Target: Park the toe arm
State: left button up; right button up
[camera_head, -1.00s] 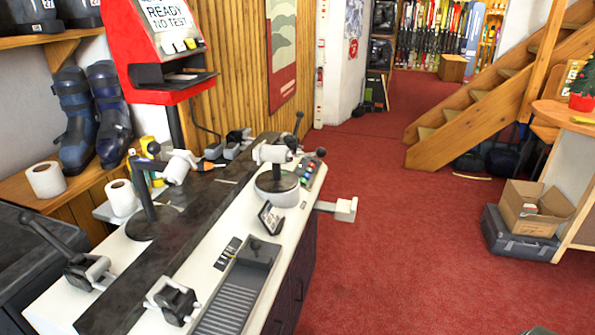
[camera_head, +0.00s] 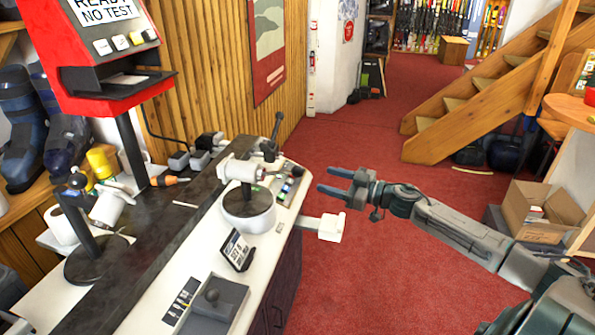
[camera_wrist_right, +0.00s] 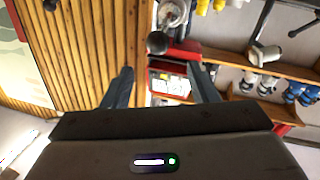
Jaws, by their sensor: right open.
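A grey-white clamp unit (camera_head: 240,172) stands on a round white turntable (camera_head: 248,212) on the bench. A pale bar with a white block end (camera_head: 331,227) sticks out past the bench's right edge. A black-tipped lever (camera_head: 275,128) rises behind the clamp. I cannot tell for sure which part is the toe arm. My right gripper (camera_head: 328,181) is open and empty, above and beyond the white block, with its fingers pointing left toward the bench. In the right wrist view, a dark round knob (camera_wrist_right: 157,42) shows between and beyond the open fingers (camera_wrist_right: 162,82). My left gripper is not in view.
A small display card (camera_head: 238,250) stands on the bench (camera_head: 165,290) in front of the turntable. A red test machine (camera_head: 105,95) rises at the back left. A cardboard box (camera_head: 540,210) and wooden stairs (camera_head: 470,100) are farther right.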

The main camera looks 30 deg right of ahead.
aim_at(302, 169)
jog(key=p+x, duration=0.3)
jog(key=x, duration=0.6)
jog(key=shift+w+d+f, duration=0.1)
jog(key=shift+w, duration=0.05)
jog(key=shift+w+a+f, duration=0.1)
jog(key=shift+w+a, duration=0.25)
jog(key=shift+w, duration=0.25)
